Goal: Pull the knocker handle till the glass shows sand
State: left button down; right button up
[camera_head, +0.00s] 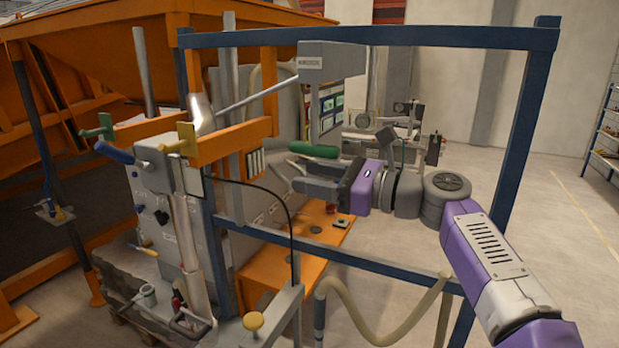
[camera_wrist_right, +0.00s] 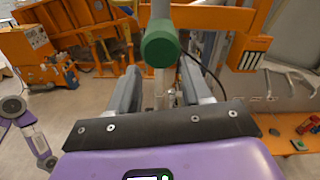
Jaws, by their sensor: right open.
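A green handle (camera_head: 313,149) stands out in the middle of the head view. Its round green end (camera_wrist_right: 160,47) shows in the right wrist view, between the lines of the two fingers. My right gripper (camera_head: 298,174) is open, its grey fingers pointing left just below and beside the handle. In the right wrist view the right gripper (camera_wrist_right: 160,76) has a clear gap between its fingers and holds nothing. A clear glass piece (camera_head: 203,113) stands by the orange bracket; I cannot tell whether sand is in it. My left gripper is not seen.
A blue frame (camera_head: 370,38) surrounds the work area, with a lower bar under my right arm. An orange hopper (camera_head: 90,50) stands at left. A grey panel with a blue-handled lever (camera_head: 115,152) and an orange bench (camera_head: 290,255) are close by. Open floor lies at right.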

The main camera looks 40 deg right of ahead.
jog(key=v, duration=0.6)
jog(key=shift+s+b, duration=0.25)
jog(key=shift+b, duration=0.05)
jog(key=shift+d, duration=0.1)
